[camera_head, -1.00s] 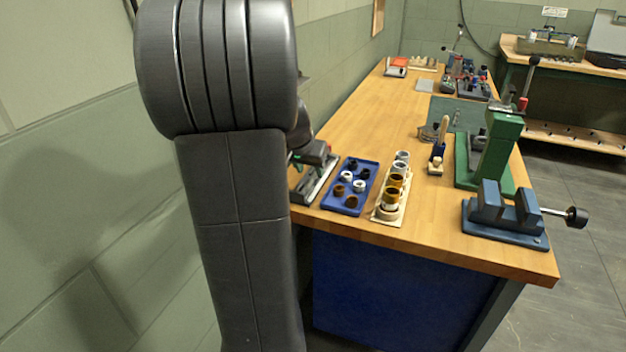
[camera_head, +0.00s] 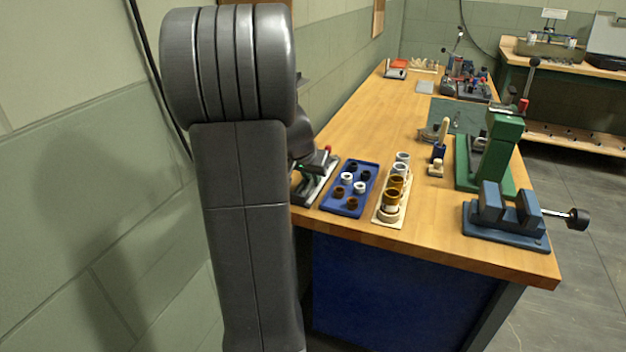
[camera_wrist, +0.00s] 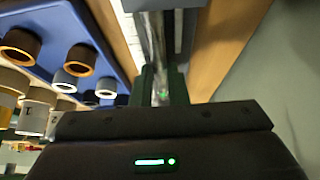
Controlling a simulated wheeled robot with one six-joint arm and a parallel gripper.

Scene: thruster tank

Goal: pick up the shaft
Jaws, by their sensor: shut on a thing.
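The rod runs away from the fingers toward the top of the picture, over or along a dark grey holder. I cannot tell whether it is clear of the holder. In the head view, my gripper (camera_head: 318,164) is over the grey holder (camera_head: 309,192) at the bench's left front corner. My arm hides part of that area, and the shaft cannot be made out there.
A blue tray (camera_head: 339,206) with several bushings stands just right of the holder. Beside it is a light wooden rack (camera_head: 389,218) of grey and brass sleeves. A green press (camera_head: 496,153) and a blue vise (camera_head: 503,230) stand farther right. The wall is close on the left.

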